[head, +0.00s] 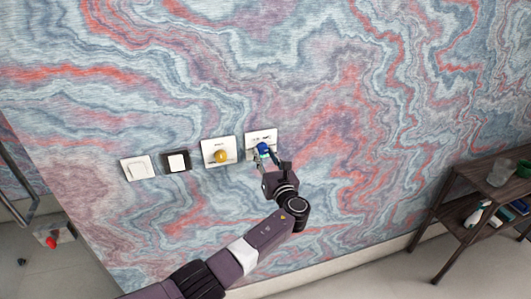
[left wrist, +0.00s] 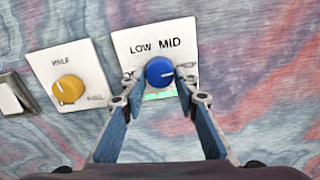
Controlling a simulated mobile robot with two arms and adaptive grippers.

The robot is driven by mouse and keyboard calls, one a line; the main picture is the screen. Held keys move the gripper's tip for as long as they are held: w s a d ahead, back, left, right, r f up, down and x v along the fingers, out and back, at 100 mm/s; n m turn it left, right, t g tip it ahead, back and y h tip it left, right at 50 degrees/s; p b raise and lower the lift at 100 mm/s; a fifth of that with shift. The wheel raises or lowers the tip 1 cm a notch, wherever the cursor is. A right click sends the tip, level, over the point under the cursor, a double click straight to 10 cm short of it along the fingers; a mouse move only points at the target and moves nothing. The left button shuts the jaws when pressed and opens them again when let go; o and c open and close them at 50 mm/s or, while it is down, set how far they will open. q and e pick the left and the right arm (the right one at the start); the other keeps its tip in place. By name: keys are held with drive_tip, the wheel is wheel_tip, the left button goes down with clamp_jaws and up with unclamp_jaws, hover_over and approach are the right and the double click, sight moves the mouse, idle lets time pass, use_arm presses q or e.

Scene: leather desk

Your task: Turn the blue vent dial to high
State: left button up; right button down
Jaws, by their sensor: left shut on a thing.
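The blue vent dial (head: 263,148) sits on a white wall plate (left wrist: 122,40), at the right end of a row of wall plates. In the left wrist view the blue dial (left wrist: 160,72) is between the fingertips of my left gripper (left wrist: 158,84), which is shut on its sides. LOW and MID are readable above the dial. The labels to its left and right are partly hidden by the fingers. A small light mark on the dial seems to point to the right. My left gripper (head: 265,159) reaches it from below right. My right gripper is not in view.
A plate with a yellow dial (head: 221,156) is just left of the blue one. A black-framed switch (head: 177,161) and a white switch (head: 138,168) are further left. A dark shelf (head: 470,178) stands at the far right. The wall right of the dial is clear.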

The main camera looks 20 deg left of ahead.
use_arm(q)
drive_tip(key=shift+w+a+r+m, duration=0.1)
drive_tip(key=shift+w+r+m, duration=0.05)
drive_tip(key=shift+r+m, duration=0.35)
drive_tip(key=o, duration=0.9)
drive_tip(key=shift+f, duration=0.1)
drive_tip(key=shift+o, duration=1.2)
drive_tip(key=shift+f, duration=0.3)
drive_tip(key=shift+s+d+f, duration=0.1)
drive_tip(key=shift+s+d, duration=0.25)
drive_tip(key=shift+s, duration=0.05)
drive_tip(key=v, duration=1.1)
drive_tip(key=shift+a, duration=0.1)
